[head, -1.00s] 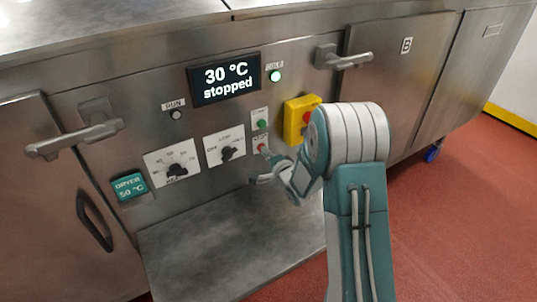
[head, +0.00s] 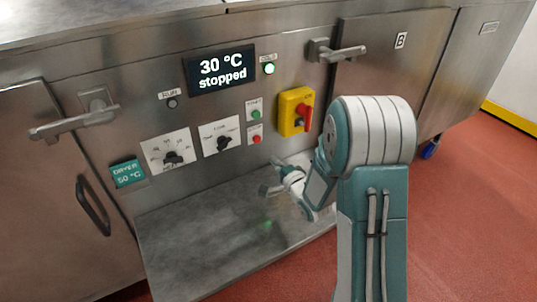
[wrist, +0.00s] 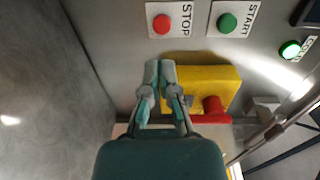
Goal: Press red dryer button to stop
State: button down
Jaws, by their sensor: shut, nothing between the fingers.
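The red stop button (head: 256,140) sits on the steel panel, below the green start button (head: 255,115). In the wrist view the red button (wrist: 161,24) has a STOP label, and the green button (wrist: 227,22) has a START label. My gripper (head: 270,176) is apart from the panel, below the red button in the head view. In the wrist view my gripper (wrist: 160,66) has its fingertips together with nothing between them, pointing towards the red button. The display (head: 221,75) reads "30 °C stopped".
A yellow switch box with a red handle (head: 297,111) is right of the buttons. Two dial plates (head: 168,152) are to the left. The "COLD" lamp (head: 269,68) glows green; the RUN lamp (head: 172,104) looks dark. A bare steel ledge (head: 190,245) juts out below.

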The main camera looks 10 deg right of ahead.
jog(key=v, duration=0.4)
jog(key=shift+w+d, duration=0.15)
jog(key=shift+d, duration=0.15)
jog(key=shift+a, duration=0.25)
jog(key=shift+d, duration=0.15)
dwell(0.4)
